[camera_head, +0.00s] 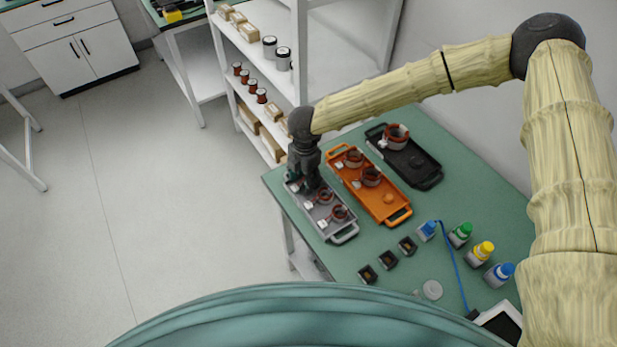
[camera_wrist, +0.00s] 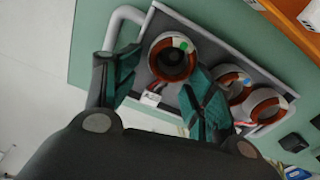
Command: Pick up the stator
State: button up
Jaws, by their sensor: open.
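A stator (camera_wrist: 173,60), a ring with copper-red windings, a white rim and a green mark, lies at one end of the grey tray (camera_head: 346,235). My gripper (camera_wrist: 160,88) is open above that end, with one teal finger pad on each side of this stator in the wrist view. No contact shows. Two more stators, one (camera_wrist: 232,85) partly hidden by a finger and one (camera_wrist: 265,106) beyond it, lie farther along the tray. In the head view they are a stator (camera_head: 325,196) and a stator (camera_head: 340,213); my gripper (camera_head: 309,186) hides the first one there.
An orange tray (camera_head: 398,217) with stators stands right beside the grey tray. A black tray (camera_head: 431,177) with one stator is farther right. Small black boxes (camera_head: 387,260) and several capped bottles (camera_head: 480,252) stand nearer me. A white shelf (camera_head: 246,50) stands behind the green table (camera_head: 345,262).

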jog(key=shift+w+d+f, duration=0.15)
jog(key=shift+d+f, duration=0.05)
jog(key=shift+d, duration=0.05)
jog(key=shift+s+r, duration=0.4)
jog(key=shift+s, duration=0.35)
jog(key=shift+c, duration=0.5)
jog(key=shift+s+r, duration=0.5)
jog(key=shift+s, duration=0.1)
jog(key=c, duration=0.7)
jog(key=shift+w+f, duration=0.2)
jog(key=c, duration=0.3)
jog(key=shift+w+f, duration=0.45)
jog(key=shift+w, duration=0.1)
grip_shut()
jog(key=shift+s+r, duration=0.1)
jog(key=shift+s, duration=0.05)
